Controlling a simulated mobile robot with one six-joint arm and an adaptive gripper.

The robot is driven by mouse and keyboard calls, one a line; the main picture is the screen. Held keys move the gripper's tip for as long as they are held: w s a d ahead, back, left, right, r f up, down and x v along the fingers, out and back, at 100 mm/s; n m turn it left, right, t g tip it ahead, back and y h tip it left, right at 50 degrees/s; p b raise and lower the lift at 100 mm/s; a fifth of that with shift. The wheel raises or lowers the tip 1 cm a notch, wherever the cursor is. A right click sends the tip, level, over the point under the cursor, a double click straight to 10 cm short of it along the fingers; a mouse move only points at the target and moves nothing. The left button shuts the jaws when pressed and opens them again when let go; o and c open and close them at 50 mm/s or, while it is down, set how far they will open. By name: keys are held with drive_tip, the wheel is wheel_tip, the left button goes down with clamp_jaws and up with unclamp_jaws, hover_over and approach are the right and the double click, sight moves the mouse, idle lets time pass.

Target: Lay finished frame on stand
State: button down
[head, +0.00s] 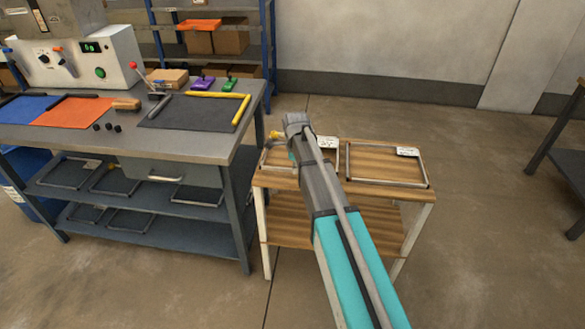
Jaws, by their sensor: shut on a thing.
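The stand (340,191) is a low, two-level table with wooden tops and pale legs, right of the workbench. One grey metal frame (387,182) with a white tag lies flat on the right of its top. Another grey frame (276,168) shows at the left of the top, partly hidden by my arm; a white tag (328,142) shows just right of my arm. My gripper (277,137) is at the stand's back left, mostly hidden behind my wrist, and is shut on this left frame. I cannot tell whether that frame touches the top.
The grey workbench (190,140) on the left holds mats, tools and a control box (75,58). Several frames lie on its lower shelves (140,186). A blue shelf rack (270,45) stands behind. The floor right of the stand is clear up to another table (560,130).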

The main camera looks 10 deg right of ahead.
drive_tip(key=shift+f+b, duration=0.3)
drive_tip(key=shift+f, duration=0.25)
drive_tip(key=shift+s+f, duration=0.15)
idle(0.6)
drive_tip(key=c, duration=0.7)
unclamp_jaws()
drive_tip(key=shift+s+r+p, duration=0.15)
drive_tip(key=shift+r+p, duration=3.7)
drive_tip(key=shift+r, duration=0.2)
